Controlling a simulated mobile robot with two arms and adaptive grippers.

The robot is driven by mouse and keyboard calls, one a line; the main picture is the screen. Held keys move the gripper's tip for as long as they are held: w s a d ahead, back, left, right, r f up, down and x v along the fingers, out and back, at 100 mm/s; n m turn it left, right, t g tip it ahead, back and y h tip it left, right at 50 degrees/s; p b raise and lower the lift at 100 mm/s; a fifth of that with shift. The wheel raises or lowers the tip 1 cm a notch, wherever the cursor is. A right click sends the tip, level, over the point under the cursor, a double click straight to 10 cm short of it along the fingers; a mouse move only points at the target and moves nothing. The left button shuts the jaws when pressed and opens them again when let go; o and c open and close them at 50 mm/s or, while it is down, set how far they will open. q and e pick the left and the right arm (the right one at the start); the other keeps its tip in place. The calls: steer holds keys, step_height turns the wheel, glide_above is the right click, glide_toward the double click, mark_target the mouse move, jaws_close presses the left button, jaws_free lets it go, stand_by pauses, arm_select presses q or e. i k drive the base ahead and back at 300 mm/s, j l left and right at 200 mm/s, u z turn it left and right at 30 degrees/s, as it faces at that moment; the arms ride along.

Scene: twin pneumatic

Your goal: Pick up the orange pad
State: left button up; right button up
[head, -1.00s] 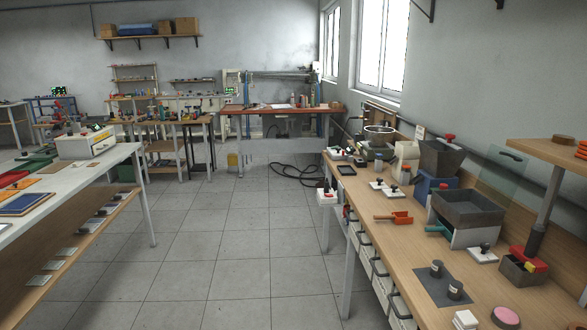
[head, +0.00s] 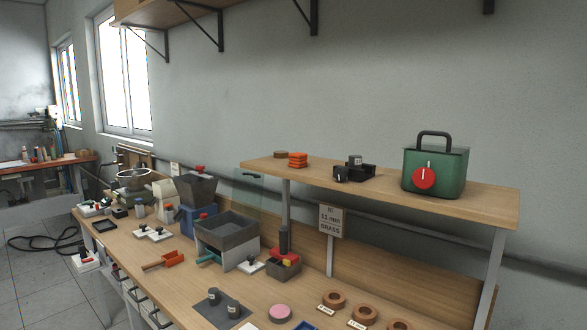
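A small stack of orange pads (head: 297,160) lies on the raised wooden shelf (head: 450,197) above the right-hand bench, near the shelf's left end. A flat brown disc (head: 280,155) lies just left of the stack. Neither of my grippers shows in this view.
Right of the stack are black blocks (head: 355,173) and a green box with a red dial (head: 434,172). On the wooden bench (head: 185,284) below stand a grey tray (head: 227,228), an orange scoop (head: 172,258), a pink disc (head: 280,312) and brown rings (head: 333,299).

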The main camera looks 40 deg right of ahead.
mark_target(297, 160)
steer(key=z, duration=1.2)
